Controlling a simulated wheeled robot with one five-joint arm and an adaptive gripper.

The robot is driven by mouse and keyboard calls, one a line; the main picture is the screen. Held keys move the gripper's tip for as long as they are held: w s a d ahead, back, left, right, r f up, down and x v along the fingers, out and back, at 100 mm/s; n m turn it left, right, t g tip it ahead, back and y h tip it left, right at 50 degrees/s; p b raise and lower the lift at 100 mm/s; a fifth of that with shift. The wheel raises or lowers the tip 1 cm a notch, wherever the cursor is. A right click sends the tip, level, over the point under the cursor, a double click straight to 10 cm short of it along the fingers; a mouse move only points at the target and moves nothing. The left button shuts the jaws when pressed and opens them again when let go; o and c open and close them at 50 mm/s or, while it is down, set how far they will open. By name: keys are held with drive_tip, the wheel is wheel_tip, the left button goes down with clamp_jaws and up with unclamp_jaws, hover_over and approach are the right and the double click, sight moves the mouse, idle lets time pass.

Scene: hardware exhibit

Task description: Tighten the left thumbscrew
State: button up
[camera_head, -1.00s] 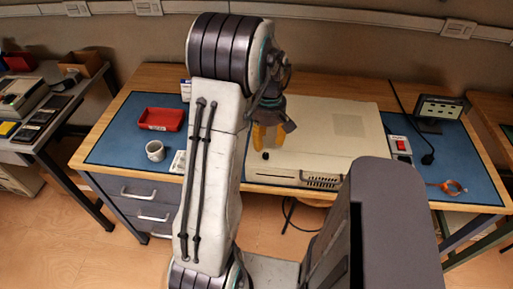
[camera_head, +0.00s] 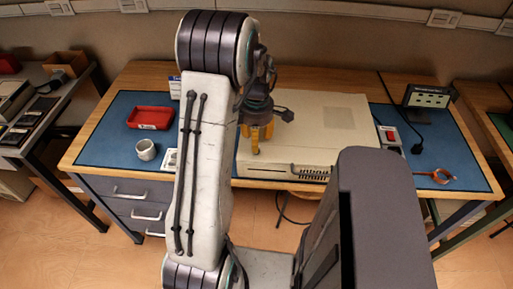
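My gripper (camera_head: 256,142) has orange-yellow fingers and points down over the front left part of a cream computer case (camera_head: 315,148) on the workbench. The fingertips are at or just above the case's top; I cannot tell whether they touch it. No thumbscrew can be made out now; the spot where a small dark knob showed earlier is covered by the fingers. Whether the fingers are closed around anything cannot be told.
A dark cable crosses the bench there.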

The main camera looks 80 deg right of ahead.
drive_tip(key=shift+f, duration=2.4)
drive_tip(key=shift+o, duration=0.3)
clamp_jaws()
